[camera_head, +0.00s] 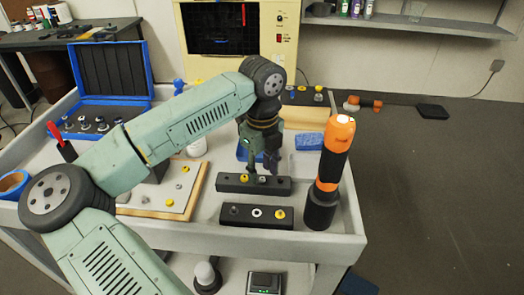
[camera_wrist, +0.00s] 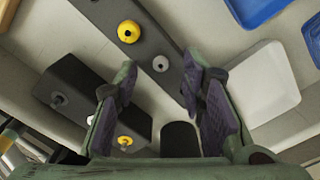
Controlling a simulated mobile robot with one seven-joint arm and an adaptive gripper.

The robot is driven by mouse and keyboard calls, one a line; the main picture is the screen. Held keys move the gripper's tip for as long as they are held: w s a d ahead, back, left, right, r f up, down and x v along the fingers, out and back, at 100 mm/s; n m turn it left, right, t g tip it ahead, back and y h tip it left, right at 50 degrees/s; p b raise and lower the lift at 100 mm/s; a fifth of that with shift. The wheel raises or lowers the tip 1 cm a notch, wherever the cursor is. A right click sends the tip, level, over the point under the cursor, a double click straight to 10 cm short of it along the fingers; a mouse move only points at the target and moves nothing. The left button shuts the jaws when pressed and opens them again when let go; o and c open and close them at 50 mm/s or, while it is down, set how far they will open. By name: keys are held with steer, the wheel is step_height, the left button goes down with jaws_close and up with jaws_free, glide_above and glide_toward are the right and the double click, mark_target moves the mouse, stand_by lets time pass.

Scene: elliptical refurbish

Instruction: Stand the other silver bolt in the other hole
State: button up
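My gripper (camera_head: 262,168) is above the rear black block (camera_head: 230,185); its fingers are apart and nothing shows between them. That block carries a yellow bolt (camera_head: 244,178) and a silver bolt (camera_head: 262,179). In the wrist view, this yellow bolt (camera_wrist: 128,31) and silver bolt (camera_wrist: 160,63) lie ahead of the open fingertips (camera_wrist: 160,82). The front black block (camera_head: 257,223) has a pale ring or bolt (camera_head: 257,213) in the middle and a yellow bolt (camera_head: 280,214) at its right.
A black and orange flashlight (camera_head: 328,175) stands close at the right of the blocks. A wooden-edged board (camera_head: 160,210) with yellow and silver bolts lies left. A blue sponge (camera_head: 309,141) lies behind, and a raised tray rim (camera_head: 290,245) runs in front.

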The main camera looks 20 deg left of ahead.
steer(key=shift+f, duration=0.65)
steer(key=shift+c, duration=0.4)
jaws_close()
